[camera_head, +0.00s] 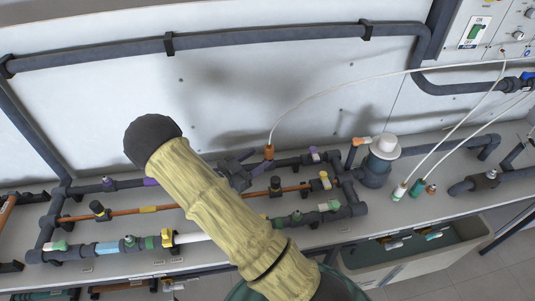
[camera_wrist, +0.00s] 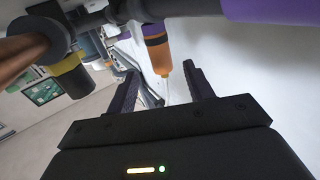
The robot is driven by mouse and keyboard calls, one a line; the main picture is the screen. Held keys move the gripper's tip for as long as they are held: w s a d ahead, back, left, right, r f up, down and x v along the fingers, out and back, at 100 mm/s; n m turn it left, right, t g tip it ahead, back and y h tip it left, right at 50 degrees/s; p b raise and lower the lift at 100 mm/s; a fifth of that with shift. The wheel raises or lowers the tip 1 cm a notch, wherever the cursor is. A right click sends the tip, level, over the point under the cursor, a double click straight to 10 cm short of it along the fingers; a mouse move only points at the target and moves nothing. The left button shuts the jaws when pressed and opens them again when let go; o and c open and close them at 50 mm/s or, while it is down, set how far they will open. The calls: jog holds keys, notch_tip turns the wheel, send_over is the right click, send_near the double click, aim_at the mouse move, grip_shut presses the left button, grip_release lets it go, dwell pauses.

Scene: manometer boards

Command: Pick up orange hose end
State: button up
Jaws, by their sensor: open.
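The orange hose end (camera_head: 269,152) stands upright on the dark pipework near the middle of the board, with a thin white hose rising from it. My gripper (camera_wrist: 161,75) is open, with one black finger on each side and no clear contact. In the head view my gripper (camera_head: 240,172) is just left of the hose end, partly hidden behind my arm.
Rows of dark pipes with copper tubes (camera_head: 120,212) and coloured valves run close around the gripper. A grey wall panel (camera_head: 320,60) is behind. Other hose ends (camera_head: 399,192) stand at the right, beside a white-capped vessel (camera_head: 384,147). A sink (camera_head: 470,232) is at the front right.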

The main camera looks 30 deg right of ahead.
aim_at(272, 148)
jog(key=x, duration=0.2)
jog(key=shift+d, duration=0.35)
jog(key=shift+a, duration=0.1)
jog(key=shift+p+x, duration=0.7)
jog(key=shift+x, duration=1.9)
jog(key=shift+w, duration=0.25)
grip_shut()
jog(key=shift+r, duration=0.15)
